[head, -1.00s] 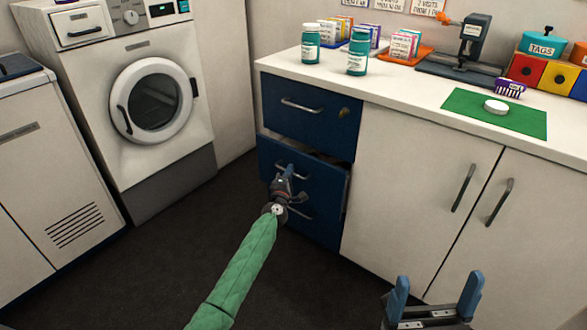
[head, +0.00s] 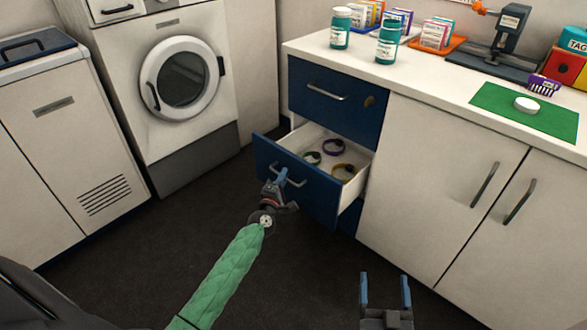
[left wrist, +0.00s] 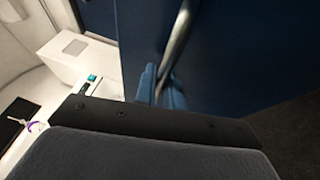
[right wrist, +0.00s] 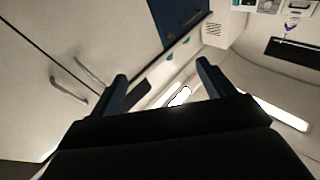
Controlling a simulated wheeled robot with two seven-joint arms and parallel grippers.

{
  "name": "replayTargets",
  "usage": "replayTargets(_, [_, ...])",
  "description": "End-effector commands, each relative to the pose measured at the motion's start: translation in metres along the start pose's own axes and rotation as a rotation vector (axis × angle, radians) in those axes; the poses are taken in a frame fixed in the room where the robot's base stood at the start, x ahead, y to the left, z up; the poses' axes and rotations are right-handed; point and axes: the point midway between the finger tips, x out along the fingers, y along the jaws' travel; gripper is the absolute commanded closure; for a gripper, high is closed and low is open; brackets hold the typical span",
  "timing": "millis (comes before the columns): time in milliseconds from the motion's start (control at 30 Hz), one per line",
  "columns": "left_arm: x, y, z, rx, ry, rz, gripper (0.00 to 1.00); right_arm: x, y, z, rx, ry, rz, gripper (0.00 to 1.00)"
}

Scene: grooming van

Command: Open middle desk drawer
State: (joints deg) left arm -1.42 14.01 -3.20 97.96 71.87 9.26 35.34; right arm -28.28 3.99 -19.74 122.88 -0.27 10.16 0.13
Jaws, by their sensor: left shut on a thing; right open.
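The middle desk drawer (head: 308,190) has a dark blue front and stands pulled well out of the desk, showing its white inside. Several ring-shaped bands (head: 333,147) lie in it. My left gripper (head: 279,180) is at the drawer front and shut on its metal handle (head: 291,174); the handle bar (left wrist: 178,45) also shows between the blue fingers (left wrist: 160,88) in the left wrist view. The top drawer (head: 336,100) is shut. The bottom drawer is mostly hidden behind the middle one. My right gripper (head: 386,292) is open and empty, low in front of the white cabinet.
White cabinet doors (head: 435,165) with bar handles stand right of the drawers. The counter holds teal bottles (head: 389,42), a green mat (head: 520,112) and boxes. A washing machine (head: 180,80) stands at the left. The dark floor (head: 190,215) before the drawers is clear.

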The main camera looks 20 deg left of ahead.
Motion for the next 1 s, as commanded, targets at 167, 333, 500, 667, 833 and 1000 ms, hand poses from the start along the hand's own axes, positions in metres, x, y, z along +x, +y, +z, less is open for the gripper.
replayTargets(167, [-0.039, 0.006, -0.015, 0.002, -0.001, -0.004, 1.00, -0.009, 0.001, 0.031, 0.010, -0.101, 0.006, 0.19])
replayTargets(333, [-0.067, 0.013, -0.027, 0.001, -0.002, -0.004, 1.00, -0.014, 0.002, 0.044, 0.014, -0.144, 0.008, 0.19])
replayTargets(500, [-0.085, 0.016, -0.034, 0.001, -0.001, -0.003, 1.00, -0.016, 0.002, 0.049, 0.016, -0.158, 0.009, 0.19])
replayTargets(667, [-0.093, 0.018, -0.037, 0.000, -0.001, -0.002, 1.00, -0.016, 0.002, 0.050, 0.017, -0.163, 0.009, 0.19])
replayTargets(833, [-0.095, 0.019, -0.038, -0.001, -0.001, -0.002, 1.00, -0.017, 0.002, 0.050, 0.018, -0.164, 0.009, 0.19])
replayTargets(1000, [-0.095, 0.019, -0.038, -0.001, -0.001, -0.002, 1.00, -0.017, 0.001, 0.051, 0.018, -0.165, 0.009, 0.19])
